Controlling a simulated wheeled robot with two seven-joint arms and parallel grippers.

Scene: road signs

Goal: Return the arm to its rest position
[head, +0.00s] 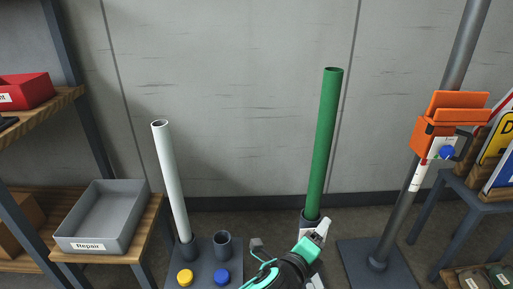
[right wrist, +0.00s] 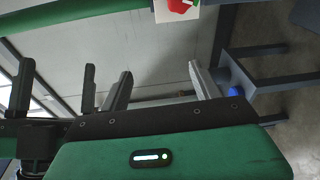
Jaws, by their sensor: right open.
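My right arm comes in at the bottom centre of the head view, black and teal, in front of the foot of the green pole. In the right wrist view my right gripper (right wrist: 163,88) is open, with its fingers apart and nothing seen between them. The green pole (head: 325,145) stands nearly upright at centre right. The white pole (head: 172,185) stands upright at the left of a dark base. My left gripper is in neither view.
A grey Repair tray (head: 99,243) stands on a wooden bench at left. A red bin (head: 25,91) sits on the shelf above. A grey post (head: 396,220) carries an orange box (head: 433,137) at right, beside a table with signs (head: 497,140). Yellow (head: 185,277) and blue (head: 222,276) buttons are on the base.

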